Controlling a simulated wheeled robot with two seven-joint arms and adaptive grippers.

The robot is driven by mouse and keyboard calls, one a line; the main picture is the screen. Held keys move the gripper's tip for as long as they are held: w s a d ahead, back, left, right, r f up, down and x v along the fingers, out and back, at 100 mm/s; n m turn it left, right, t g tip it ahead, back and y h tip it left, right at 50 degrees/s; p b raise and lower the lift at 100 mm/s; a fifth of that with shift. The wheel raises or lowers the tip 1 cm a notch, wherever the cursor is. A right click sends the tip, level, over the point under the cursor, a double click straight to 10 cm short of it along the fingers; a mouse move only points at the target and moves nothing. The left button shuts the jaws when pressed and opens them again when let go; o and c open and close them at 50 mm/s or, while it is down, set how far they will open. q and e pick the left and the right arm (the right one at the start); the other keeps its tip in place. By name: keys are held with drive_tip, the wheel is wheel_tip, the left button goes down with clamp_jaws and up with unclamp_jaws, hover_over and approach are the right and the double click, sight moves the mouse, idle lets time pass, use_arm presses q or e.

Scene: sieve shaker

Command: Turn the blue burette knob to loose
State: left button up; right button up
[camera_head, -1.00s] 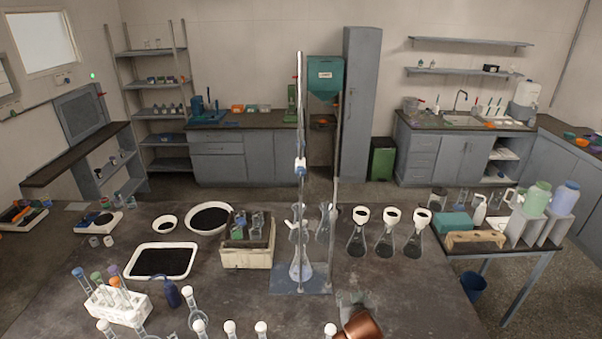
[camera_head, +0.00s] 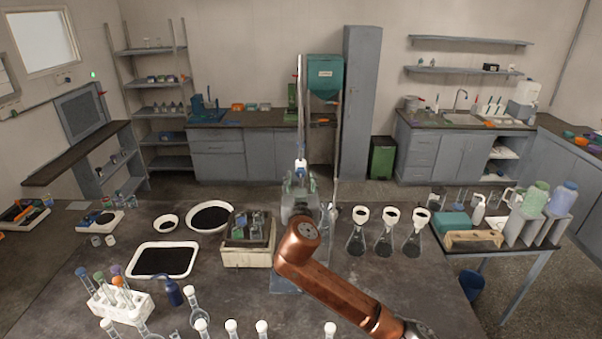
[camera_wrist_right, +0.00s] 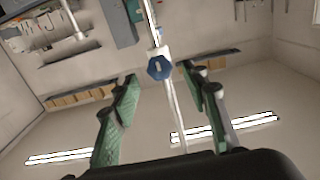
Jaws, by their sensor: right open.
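The blue burette knob (camera_wrist_right: 159,67) shows in the right wrist view on the thin clear burette (camera_wrist_right: 172,105). It lies between the fingertip ends of my right gripper (camera_wrist_right: 161,78), with a visible gap on each side. The green-padded fingers are spread and hold nothing. In the head view my right gripper (camera_head: 300,182) is in front of the burette stand, just below the blue and white stopcock (camera_head: 300,164). My copper wrist and arm hide the lower burette and most of the flask and stand base (camera_head: 284,283). My left gripper is out of view.
Conical flasks (camera_head: 384,243) stand close to the right of the stand. A cream box with bottles (camera_head: 247,255) is close on its left. A test tube rack (camera_head: 122,303) and several flasks line the front edge. The bench right of my arm is clear.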

sight(301, 173)
drive_tip(key=shift+w, duration=1.5)
drive_tip(key=shift+c, duration=0.2)
drive_tip(key=c, duration=1.1)
